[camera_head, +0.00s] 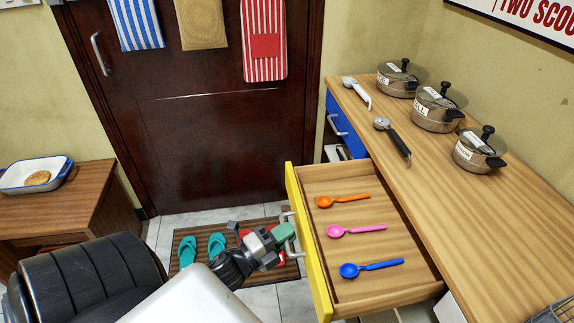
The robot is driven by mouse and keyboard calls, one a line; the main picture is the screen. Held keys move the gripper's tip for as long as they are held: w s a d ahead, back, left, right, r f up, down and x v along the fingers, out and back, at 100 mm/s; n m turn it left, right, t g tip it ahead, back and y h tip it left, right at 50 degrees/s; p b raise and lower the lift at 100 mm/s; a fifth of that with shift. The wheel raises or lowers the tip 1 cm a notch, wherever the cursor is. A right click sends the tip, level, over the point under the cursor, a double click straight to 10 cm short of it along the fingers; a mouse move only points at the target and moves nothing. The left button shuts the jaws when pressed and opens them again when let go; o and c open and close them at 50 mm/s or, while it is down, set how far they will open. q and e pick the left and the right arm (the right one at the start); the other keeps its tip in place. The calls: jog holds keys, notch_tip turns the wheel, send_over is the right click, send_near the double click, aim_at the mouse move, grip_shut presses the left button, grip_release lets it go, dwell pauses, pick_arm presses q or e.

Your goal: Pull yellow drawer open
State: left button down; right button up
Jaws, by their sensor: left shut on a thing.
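The yellow drawer (307,247) is pulled well out of the wooden counter on the right. Inside its wooden tray lie an orange spoon (342,200), a pink spoon (356,230) and a blue spoon (371,268). My left gripper (287,236) is at the drawer's metal handle (294,222), on the outer side of the yellow front. It is shut on the handle, though its fingers are small and partly hidden there. My right gripper is not in view.
Scoops (391,138) and lidded pots (437,108) stand on the counter (470,210). A blue drawer (346,126) sits farther back. A brown door (200,110) is behind. A mat with teal slippers (216,246) lies on the floor. A side table (75,200) holds a dish (35,175).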

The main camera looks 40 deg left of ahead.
pick_arm(q)
jog(key=c, duration=1.4)
grip_release()
jog(key=shift+c, duration=0.2)
jog(key=v, duration=1.1)
jog(key=shift+b, duration=0.45)
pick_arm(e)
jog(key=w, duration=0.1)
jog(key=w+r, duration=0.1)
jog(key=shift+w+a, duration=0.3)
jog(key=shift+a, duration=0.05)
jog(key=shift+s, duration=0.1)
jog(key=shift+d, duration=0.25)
